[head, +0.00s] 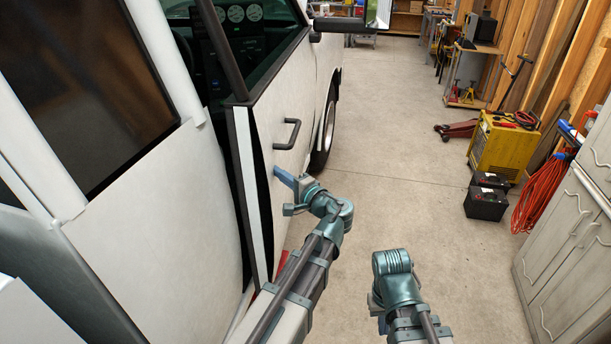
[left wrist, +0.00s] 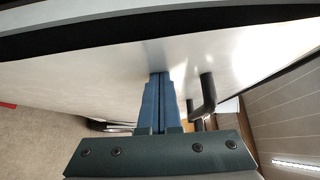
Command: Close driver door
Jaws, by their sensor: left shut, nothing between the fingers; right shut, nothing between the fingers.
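The white driver door (head: 286,105) of the pickup stands ajar; its rear edge sticks out from the cab side, with a dark gap behind it. Its black handle (head: 288,134) is on the outer panel. My left gripper (head: 279,172) is shut and empty, its blue fingers pointing at the outer panel below the handle. In the left wrist view the shut fingers (left wrist: 160,80) reach the white door panel (left wrist: 95,75), with the handle (left wrist: 207,95) just to the right; contact is not certain. My right arm is at the lower middle; its gripper fingers are hidden.
The cab's rear side panel (head: 150,215) is at the left. A side mirror (head: 377,14) juts out near the top. Right of the truck the concrete floor (head: 400,120) is clear. A yellow machine (head: 502,147), black batteries (head: 486,202) and a cabinet (head: 570,255) line the right side.

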